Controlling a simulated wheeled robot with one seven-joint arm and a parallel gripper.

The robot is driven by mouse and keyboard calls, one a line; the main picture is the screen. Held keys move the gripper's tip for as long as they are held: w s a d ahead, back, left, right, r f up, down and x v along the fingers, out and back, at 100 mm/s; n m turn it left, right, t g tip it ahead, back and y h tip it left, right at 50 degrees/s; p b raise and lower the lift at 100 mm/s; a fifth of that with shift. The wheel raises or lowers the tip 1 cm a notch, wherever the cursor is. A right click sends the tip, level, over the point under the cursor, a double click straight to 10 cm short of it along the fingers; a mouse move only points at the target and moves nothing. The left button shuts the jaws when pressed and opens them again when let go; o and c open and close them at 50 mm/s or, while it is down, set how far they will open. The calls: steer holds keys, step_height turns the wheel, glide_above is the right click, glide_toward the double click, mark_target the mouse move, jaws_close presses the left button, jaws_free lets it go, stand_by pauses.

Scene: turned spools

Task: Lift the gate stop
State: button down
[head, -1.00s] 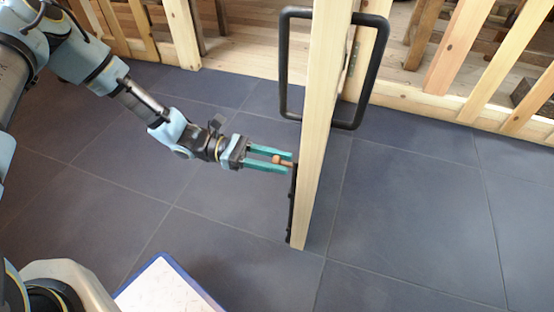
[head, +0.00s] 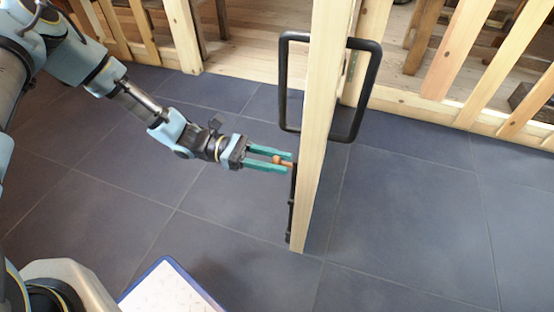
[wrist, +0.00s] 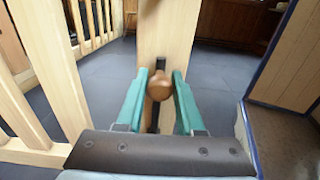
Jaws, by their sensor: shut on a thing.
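The gate stop is a dark rod (head: 292,205) with a round wooden knob (head: 287,162), along the lower end edge of the pale wooden gate (head: 322,130). My gripper (head: 284,162) has its teal fingers closed around the knob from the left in the head view. In the wrist view the knob (wrist: 159,85) sits between the two fingertips, with part of the dark rod (wrist: 155,115) showing above and below it. The rod's foot shows near the gate's bottom; whether it touches the floor I cannot tell.
Black loop handles (head: 364,90) stand out from both faces of the gate. A slatted wooden fence (head: 435,105) runs behind. A white panel with a blue rim (head: 170,264) is at the bottom. Dark tiled floor (head: 410,210) is open on both sides.

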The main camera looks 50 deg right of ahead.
steer(key=c, duration=0.5)
jaws_free()
steer(key=shift+s+r, duration=0.1)
steer(key=shift+r, duration=0.1)
steer(key=shift+c, duration=0.2)
steer(key=p+v, duration=0.1)
steer(key=v, duration=0.9)
steer(key=shift+w, duration=0.4)
steer(key=shift+a, duration=0.1)
